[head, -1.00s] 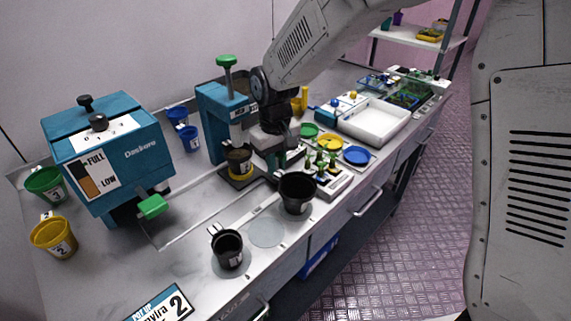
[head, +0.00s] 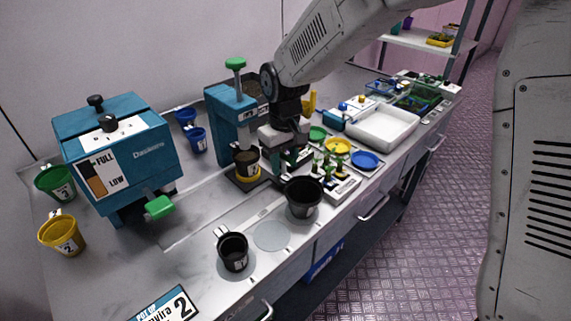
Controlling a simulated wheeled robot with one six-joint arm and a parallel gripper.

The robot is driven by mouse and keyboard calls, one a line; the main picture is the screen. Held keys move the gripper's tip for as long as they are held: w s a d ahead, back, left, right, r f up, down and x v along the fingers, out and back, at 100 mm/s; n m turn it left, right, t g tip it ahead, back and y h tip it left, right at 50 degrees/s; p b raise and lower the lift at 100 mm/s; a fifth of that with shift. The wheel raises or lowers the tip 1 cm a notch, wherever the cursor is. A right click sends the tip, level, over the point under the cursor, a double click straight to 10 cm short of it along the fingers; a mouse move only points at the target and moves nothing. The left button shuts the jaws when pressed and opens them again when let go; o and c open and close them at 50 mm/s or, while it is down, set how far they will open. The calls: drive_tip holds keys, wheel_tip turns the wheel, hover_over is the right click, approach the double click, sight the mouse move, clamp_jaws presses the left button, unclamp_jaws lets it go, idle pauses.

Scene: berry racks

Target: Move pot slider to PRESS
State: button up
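The teal press (head: 226,127) with a green knob stands mid-bench. A pale rail (head: 205,217) runs from there toward the teal dispenser (head: 120,150) on the left. My gripper (head: 289,160) points down just right of the press and pot, behind a black pot (head: 303,198). It seems apart from the yellow-rimmed pot. Its fingertips are small and partly hidden, so I cannot tell their opening.
A small black cup (head: 232,251) stands at the front. Seedlings (head: 326,170), yellow and blue dishes and a white tray (head: 381,126) lie to the right. Green (head: 55,183) and yellow (head: 62,233) cups stand at the far left.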

wheel_tip(320, 180, up, 7)
drive_tip(key=shift+f, duration=0.2)
drive_tip(key=s+d+r+m, duration=0.3)
drive_tip(key=s+d, duration=0.8)
drive_tip(key=s, duration=0.3)
drive_tip(key=s+d+r+m+t, duration=0.1)
drive_tip(key=s+d+r+m, duration=0.2)
drive_tip(key=s+d, duration=0.8)
drive_tip(key=s+r, duration=0.1)
drive_tip(key=s, duration=0.2)
drive_tip(key=shift+s, duration=0.4)
